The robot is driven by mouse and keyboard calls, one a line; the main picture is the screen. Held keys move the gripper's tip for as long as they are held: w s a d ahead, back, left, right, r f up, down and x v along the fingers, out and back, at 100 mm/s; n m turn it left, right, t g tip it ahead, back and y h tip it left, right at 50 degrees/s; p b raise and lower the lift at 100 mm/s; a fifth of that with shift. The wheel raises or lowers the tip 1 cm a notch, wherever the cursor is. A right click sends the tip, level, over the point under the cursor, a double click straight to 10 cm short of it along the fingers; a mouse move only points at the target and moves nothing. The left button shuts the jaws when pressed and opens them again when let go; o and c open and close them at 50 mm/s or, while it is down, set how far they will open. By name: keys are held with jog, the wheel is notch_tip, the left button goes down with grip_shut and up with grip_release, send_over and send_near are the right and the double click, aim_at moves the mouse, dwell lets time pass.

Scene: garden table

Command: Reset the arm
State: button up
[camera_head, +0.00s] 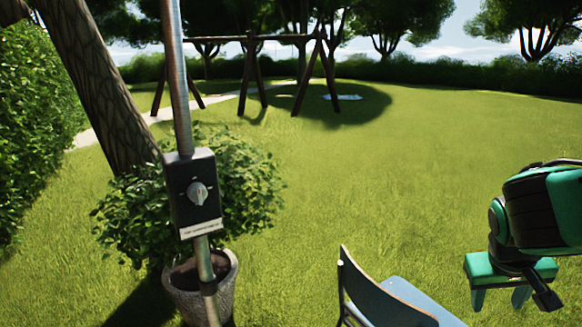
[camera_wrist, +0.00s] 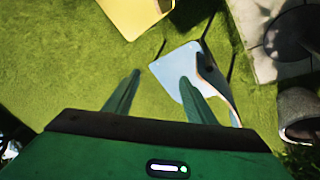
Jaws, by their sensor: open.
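My gripper (camera_head: 500,303) hangs at the right of the head view, pointing down over the grass. Its two green fingers are apart with nothing between them. In the wrist view my gripper (camera_wrist: 160,80) also shows both fingers spread, above a blue chair (camera_wrist: 176,66). The same blue chair (camera_head: 420,298) stands at the bottom of the head view, left of my gripper, and is cut off by the frame edge. My gripper looks clear of the chair.
A metal pole with a dark knob box (camera_head: 195,192) stands left of centre. Behind it are a leafy bush in a stone pot (camera_head: 225,285) and a leaning tree trunk (camera_head: 100,85). A yellow surface (camera_wrist: 135,14) shows in the wrist view. Open lawn (camera_head: 390,170) fills the middle.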

jog(key=s+m+g+y, duration=0.2)
jog(key=s+m+y, duration=0.2)
jog(key=s, duration=0.9)
jog(key=shift+s+a+r+g, duration=0.2)
jog(key=shift+s+r+g, duration=0.2)
jog(key=shift+r, duration=0.05)
